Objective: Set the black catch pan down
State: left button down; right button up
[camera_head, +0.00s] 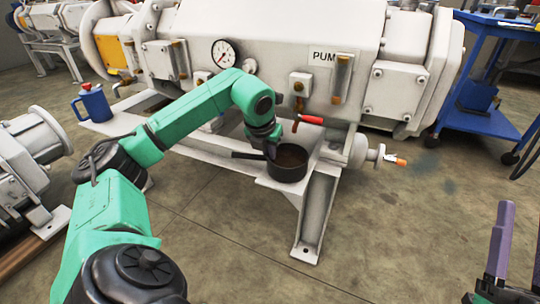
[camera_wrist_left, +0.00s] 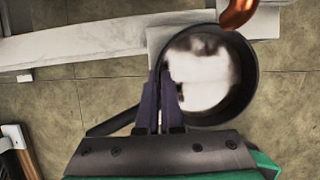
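The black catch pan (camera_head: 288,165) is upright over the pale end of the pump's base frame, below the red-handled valve (camera_head: 311,120). I cannot tell whether its bottom touches the frame. Dark brown shows inside it; in the left wrist view the pan (camera_wrist_left: 255,88) has a bright, reflecting surface inside. Its handle (camera_wrist_left: 112,122) points left. My left gripper (camera_head: 270,153) is at the pan's left rim; in the left wrist view its purple fingers (camera_wrist_left: 160,75) are close together across the pan wall. My right gripper (camera_head: 519,210) is at the lower right edge, fingers apart, empty, partly cut off.
A copper-coloured spout (camera_wrist_left: 237,12) overhangs the pan's rim. The white pump (camera_head: 270,45) stands behind. A blue jug (camera_head: 93,102) is on the frame at left. A blue cart (camera_head: 480,110) stands at right. The floor in front is clear.

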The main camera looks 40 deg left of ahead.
dwell(0.4)
pick_arm(q)
jog(key=shift+f, duration=0.1)
jog(key=c, duration=1.4)
grip_release()
jog(key=o, duration=0.3)
pick_arm(e)
jog(key=shift+s+d+r+t, duration=0.1)
jog(key=shift+s+r+t, duration=0.1)
jog(key=shift+r, duration=0.25)
jog(key=shift+s+d+r+t, duration=0.1)
jog(key=shift+r+t, duration=0.1)
jog(key=shift+r, duration=0.2)
jog(key=shift+w+a+f, duration=0.1)
jog(key=shift+w, duration=0.05)
